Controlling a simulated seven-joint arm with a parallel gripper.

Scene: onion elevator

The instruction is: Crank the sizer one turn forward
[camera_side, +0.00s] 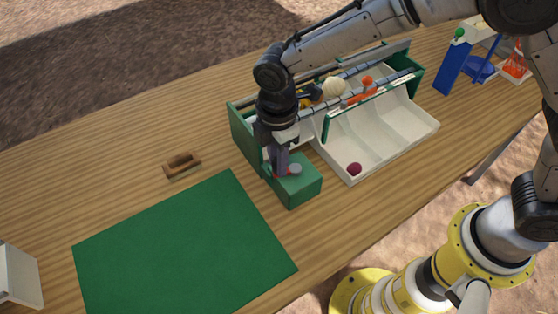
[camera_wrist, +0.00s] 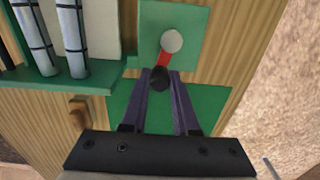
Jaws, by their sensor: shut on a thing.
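The sizer (camera_side: 242,135) is a green frame with dark-banded grey rollers and a white sorting tray (camera_side: 425,124) with channels. Its crank stands on a green box (camera_side: 300,191) at the near left end. The crank has a grey hub (camera_wrist: 172,41), a short red arm (camera_wrist: 163,61) and a dark knob (camera_wrist: 158,78). My gripper (camera_wrist: 159,74) is shut on the knob, with one finger on each side. In the side view, my gripper (camera_side: 279,168) points down over the box and partly hides the crank. In the wrist view the arm points from the hub toward my gripper.
A white onion (camera_side: 334,87) and orange pieces (camera_side: 367,83) lie on the rollers. A dark red onion (camera_side: 354,169) lies in the tray. A wooden brush (camera_side: 182,163) and a green mat (camera_side: 180,245) lie left. Blue items (camera_side: 453,66) and an orange net (camera_side: 516,64) stand right.

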